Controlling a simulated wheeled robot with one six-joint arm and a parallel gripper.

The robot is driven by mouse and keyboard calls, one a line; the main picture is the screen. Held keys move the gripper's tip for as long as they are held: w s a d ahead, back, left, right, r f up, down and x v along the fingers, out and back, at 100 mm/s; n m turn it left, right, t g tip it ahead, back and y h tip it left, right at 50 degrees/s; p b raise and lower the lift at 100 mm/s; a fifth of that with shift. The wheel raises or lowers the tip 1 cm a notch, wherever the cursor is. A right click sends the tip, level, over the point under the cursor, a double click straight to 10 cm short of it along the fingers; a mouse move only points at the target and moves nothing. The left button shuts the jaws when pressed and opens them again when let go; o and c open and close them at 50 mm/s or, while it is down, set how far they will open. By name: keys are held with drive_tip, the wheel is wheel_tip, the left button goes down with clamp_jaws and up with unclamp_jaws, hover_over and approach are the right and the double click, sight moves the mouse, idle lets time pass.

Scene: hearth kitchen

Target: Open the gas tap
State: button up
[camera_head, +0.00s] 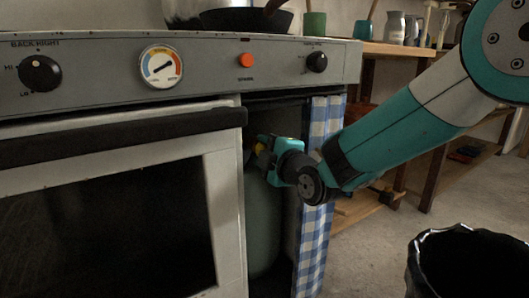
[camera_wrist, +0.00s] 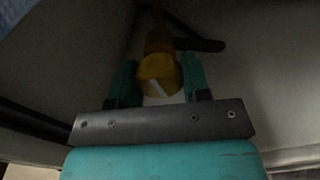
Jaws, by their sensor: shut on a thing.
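The gas tap is a yellow knob with a white mark on its face (camera_wrist: 160,76), seen in the wrist view between my two teal fingers. My gripper (camera_wrist: 158,85) is shut on this yellow knob. In the head view my gripper (camera_head: 262,150) reaches into the dark opening right of the oven, and a bit of yellow shows at the fingers. A green gas bottle (camera_head: 264,220) stands in the opening below my gripper. Behind the knob in the wrist view are an orange-brown fitting and a dark bar. The mark on the knob is slanted.
The stove (camera_head: 110,190) with its black-handled oven door is close on the left of my gripper. A blue checked curtain (camera_head: 316,240) hangs right of the opening. A black bin (camera_head: 470,265) stands at the lower right. A wooden shelf (camera_head: 400,50) is behind.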

drive_tip(key=shift+s+a, duration=0.15)
drive_tip(key=o, duration=0.9)
drive_tip(key=shift+c, duration=0.2)
drive_tip(key=shift+o, duration=0.3)
drive_tip(key=shift+d, duration=0.2)
drive_tip(key=shift+s+d+r, duration=0.1)
drive_tip(key=shift+s+d, duration=0.1)
drive_tip(key=shift+s, duration=0.1)
drive_tip(key=b+v, duration=0.2)
drive_tip(key=v, duration=1.4)
drive_tip(key=shift+s+d, duration=0.15)
drive_tip(key=shift+s, duration=0.1)
